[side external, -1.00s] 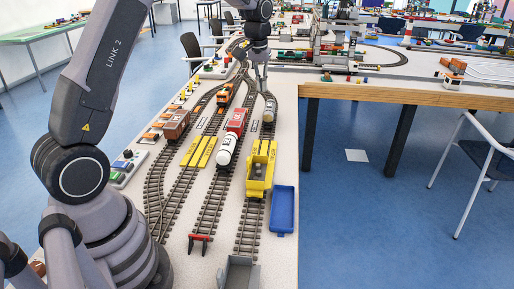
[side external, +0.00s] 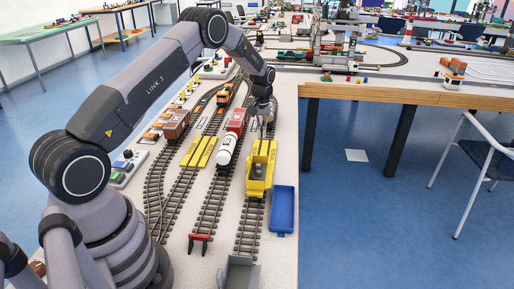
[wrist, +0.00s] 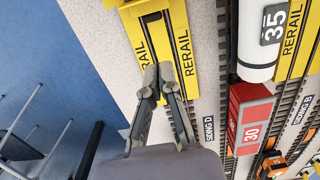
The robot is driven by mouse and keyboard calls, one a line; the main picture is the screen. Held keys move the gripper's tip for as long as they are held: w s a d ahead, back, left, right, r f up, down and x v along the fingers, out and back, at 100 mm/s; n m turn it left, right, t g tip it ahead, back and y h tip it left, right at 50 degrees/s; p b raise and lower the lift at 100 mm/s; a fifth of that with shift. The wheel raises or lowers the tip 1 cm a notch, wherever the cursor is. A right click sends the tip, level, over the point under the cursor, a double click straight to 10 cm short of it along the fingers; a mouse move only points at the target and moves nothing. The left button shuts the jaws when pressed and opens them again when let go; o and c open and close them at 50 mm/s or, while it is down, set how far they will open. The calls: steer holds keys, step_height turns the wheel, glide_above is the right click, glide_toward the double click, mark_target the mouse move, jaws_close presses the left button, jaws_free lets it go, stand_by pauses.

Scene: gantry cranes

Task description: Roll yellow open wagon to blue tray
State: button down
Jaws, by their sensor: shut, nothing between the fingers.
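The yellow open wagon (side external: 258,178) stands on the rightmost track at the near end of the yellow rerail ramp (side external: 272,148). The blue tray (side external: 283,212) lies right of that track, nearer the camera than the wagon. My gripper (side external: 262,135) is shut and empty, low over the ramp at the wagon's far end. In the wrist view my closed fingertips (wrist: 160,75) lie just below the wagon's end (wrist: 150,8), over the ramp (wrist: 182,45). I cannot tell whether they touch the wagon.
A white tank wagon (side external: 226,150) and a red wagon (side external: 237,121) stand on the track to the left. A grey buffer block (side external: 238,270) stands at the near end of the wagon's track. The table edge runs close on the right.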

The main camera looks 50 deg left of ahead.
step_height(320, 180, down, 6)
steer(key=shift+r, duration=0.25)
steer(key=shift+s+d, duration=1.4)
steer(key=shift+d, duration=0.05)
steer(key=shift+s+d, duration=0.1)
steer(key=shift+s, duration=0.05)
